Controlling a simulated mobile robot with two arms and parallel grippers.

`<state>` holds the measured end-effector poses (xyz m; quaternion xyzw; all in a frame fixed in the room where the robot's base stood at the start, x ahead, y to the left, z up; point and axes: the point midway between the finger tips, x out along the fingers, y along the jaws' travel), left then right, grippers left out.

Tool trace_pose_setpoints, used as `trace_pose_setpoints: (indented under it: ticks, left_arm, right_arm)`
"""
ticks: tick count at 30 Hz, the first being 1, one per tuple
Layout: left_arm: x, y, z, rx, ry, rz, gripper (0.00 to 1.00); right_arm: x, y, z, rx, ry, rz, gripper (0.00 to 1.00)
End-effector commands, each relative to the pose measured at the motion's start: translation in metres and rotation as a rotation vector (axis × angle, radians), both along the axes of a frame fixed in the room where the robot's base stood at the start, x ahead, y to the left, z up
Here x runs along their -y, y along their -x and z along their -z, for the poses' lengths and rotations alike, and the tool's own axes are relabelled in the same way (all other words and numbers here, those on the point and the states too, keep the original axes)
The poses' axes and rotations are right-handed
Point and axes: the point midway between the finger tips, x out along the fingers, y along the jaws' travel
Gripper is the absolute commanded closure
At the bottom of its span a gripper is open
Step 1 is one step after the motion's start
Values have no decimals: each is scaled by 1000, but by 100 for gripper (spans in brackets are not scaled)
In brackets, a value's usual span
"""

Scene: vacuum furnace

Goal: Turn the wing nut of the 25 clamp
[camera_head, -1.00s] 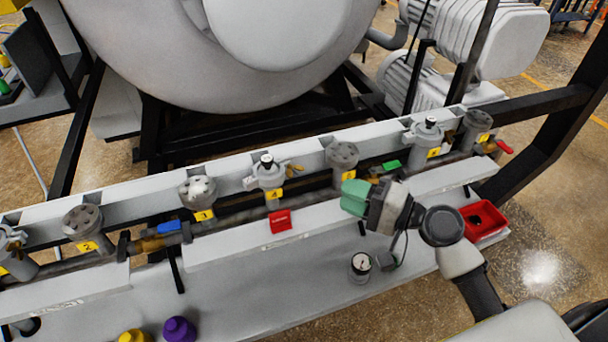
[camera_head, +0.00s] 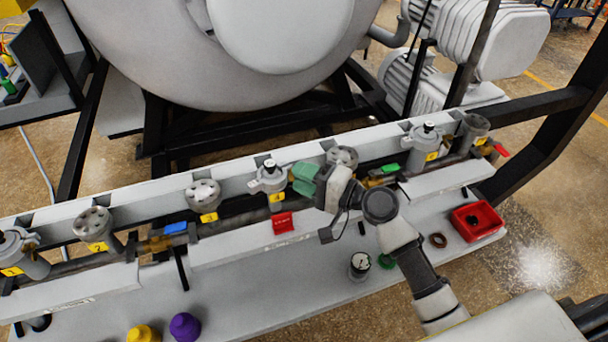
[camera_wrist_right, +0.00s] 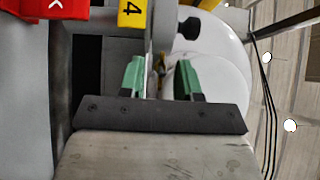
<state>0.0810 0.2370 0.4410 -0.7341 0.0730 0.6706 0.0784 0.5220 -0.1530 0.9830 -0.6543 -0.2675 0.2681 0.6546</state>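The grey valve body (camera_head: 268,178) with yellow label 4 and a black top knob stands mid-row, and a pale clamp appears around it. My right gripper (camera_head: 304,179) has green fingers and is just right of this valve, covering the spot of the brass wing nut in the head view. In the right wrist view, the gripper (camera_wrist_right: 158,77) has its fingers apart. A small brass part (camera_wrist_right: 160,66), likely the wing nut, shows in the gap between them. I cannot tell whether the fingers touch it. My left gripper is not in view.
A red tag (camera_head: 282,223) hangs below valve 4. A red tray (camera_head: 477,221), a brown ring (camera_head: 438,240), a gauge (camera_head: 360,265), and purple (camera_head: 185,326) and yellow (camera_head: 143,333) knobs are on the bench. A round flange (camera_head: 342,157) stands just behind my gripper.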

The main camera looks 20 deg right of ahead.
Motion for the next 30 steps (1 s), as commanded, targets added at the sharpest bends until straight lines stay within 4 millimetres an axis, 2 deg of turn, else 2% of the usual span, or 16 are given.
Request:
trace_pose_setpoints:
  ticks: [4,9,11,22,30]
  left_arm:
    - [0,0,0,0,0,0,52]
    - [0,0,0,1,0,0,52]
    - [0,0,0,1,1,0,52]
    - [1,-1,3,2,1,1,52]
    - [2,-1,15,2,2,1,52]
  right_arm:
    - [0,0,0,0,0,0,67]
    - [0,0,0,0,0,0,93]
    - [0,0,0,0,0,0,100]
    - [0,0,1,-10,-27,1,100]
    - [0,0,4,-64,-165,0,100]
